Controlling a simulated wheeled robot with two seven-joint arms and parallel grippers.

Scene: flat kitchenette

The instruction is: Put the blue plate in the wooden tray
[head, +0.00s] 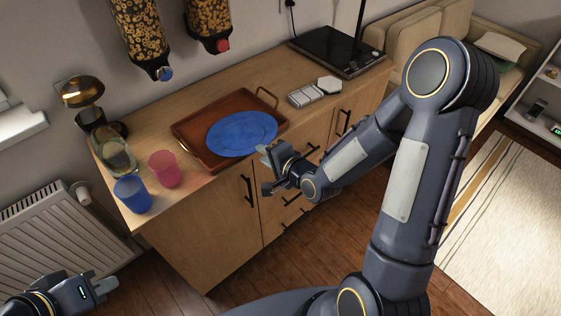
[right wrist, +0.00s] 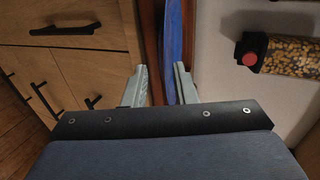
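The blue plate (head: 242,133) lies over the wooden tray (head: 194,150) on the counter, its near right rim at or over the tray's front edge. I cannot tell whether it lies flat on the tray's floor. My right gripper (head: 264,168) is at the plate's near rim. In the right wrist view the fingers (right wrist: 162,88) stand apart, with the plate (right wrist: 173,45) seen nearly edge-on between and beyond them, close to the right finger. The tray's brown wood (right wrist: 151,40) shows beside it. My left gripper (head: 97,288) is low at the left, away from the counter; its opening is unclear.
A pink cup (head: 164,169), a blue cup (head: 132,194) and a glass jar (head: 117,152) stand left of the tray. White containers (head: 306,95) and a black cooktop (head: 338,50) are to the right. Cereal dispensers (head: 140,35) hang above the counter.

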